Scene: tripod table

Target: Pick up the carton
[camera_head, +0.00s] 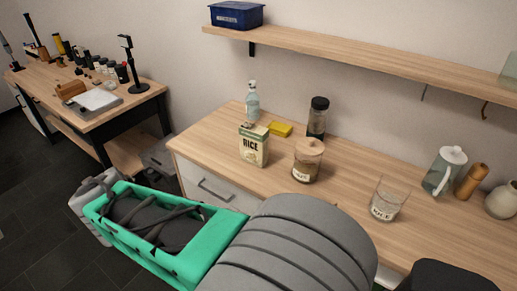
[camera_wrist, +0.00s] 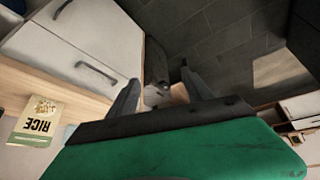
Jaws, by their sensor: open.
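The carton (camera_head: 254,146) is a cream and green box marked RICE. It stands upright on the wooden counter near its front left edge in the head view. In the wrist view the carton (camera_wrist: 34,122) shows upside down at the lower left, outside the jaws. My gripper (camera_wrist: 160,78) is open and empty, with its two dark fingers apart. It points down toward the dark floor beside the counter's left end, clear of the carton.
A wooden-lidded jar (camera_head: 307,160) stands close right of the carton. A clear bottle (camera_head: 252,103), yellow sponge (camera_head: 280,129) and dark-lidded jar (camera_head: 317,118) stand behind. A glass container (camera_head: 388,200) and pitcher (camera_head: 443,172) are farther right. A wall shelf (camera_head: 345,48) hangs above.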

